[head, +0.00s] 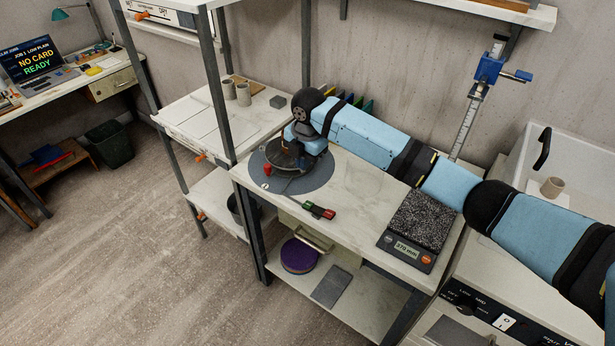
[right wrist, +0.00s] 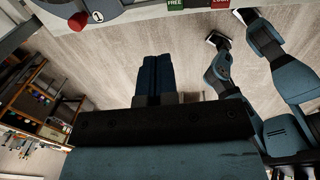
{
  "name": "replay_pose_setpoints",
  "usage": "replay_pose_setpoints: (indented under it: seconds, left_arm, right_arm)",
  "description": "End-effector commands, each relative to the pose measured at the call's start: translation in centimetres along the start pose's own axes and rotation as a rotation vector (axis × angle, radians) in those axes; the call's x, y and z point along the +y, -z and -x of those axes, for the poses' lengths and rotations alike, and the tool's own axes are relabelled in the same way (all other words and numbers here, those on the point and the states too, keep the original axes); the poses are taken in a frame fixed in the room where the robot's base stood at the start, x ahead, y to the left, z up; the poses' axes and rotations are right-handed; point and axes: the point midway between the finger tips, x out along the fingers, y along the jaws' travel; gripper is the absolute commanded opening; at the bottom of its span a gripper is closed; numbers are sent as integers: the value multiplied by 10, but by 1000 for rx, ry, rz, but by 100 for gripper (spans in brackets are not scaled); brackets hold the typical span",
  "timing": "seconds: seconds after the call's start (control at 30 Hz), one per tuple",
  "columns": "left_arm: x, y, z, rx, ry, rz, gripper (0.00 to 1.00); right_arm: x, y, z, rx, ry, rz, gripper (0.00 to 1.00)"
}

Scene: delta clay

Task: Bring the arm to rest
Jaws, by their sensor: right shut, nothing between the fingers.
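My right arm (head: 365,135) comes in from the right, stretched across the middle bench. Its blue and black hand (head: 303,135) is over the round grey disc (head: 318,178) at the bench's left end. In the right wrist view, the two blue fingers of my right gripper (right wrist: 158,75) lie together, shut, with nothing between them. They show against the floor. In the head view the fingertips are hard to make out. My left gripper does not show in the head view.
A green and red tag (head: 319,210) lies by the disc's front edge. A scale (head: 412,252) with a speckled slab stands under the arm. A shelf post (head: 216,85) rises left of the hand. Open floor (head: 110,240) lies to the left.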

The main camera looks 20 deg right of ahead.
Motion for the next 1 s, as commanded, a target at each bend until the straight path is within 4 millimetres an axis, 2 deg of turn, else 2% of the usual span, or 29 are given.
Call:
replay_pose_setpoints:
  seconds: [0.2, 0.7, 0.77, 0.87, 1.0]
  left_arm:
    - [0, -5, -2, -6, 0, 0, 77]
    - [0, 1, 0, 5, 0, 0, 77]
    - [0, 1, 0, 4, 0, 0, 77]
    - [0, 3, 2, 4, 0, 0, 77]
    - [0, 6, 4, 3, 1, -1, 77]
  right_arm:
    - [4, 0, 16, 0, 1, 0, 0]
    - [4, 1, 15, 2, -1, -3, 0]
    - [3, 5, 10, 8, -10, -15, 0]
    - [-2, 21, -12, 32, -50, -74, 0]
    - [-16, 61, -59, 99, -162, -249, 0]
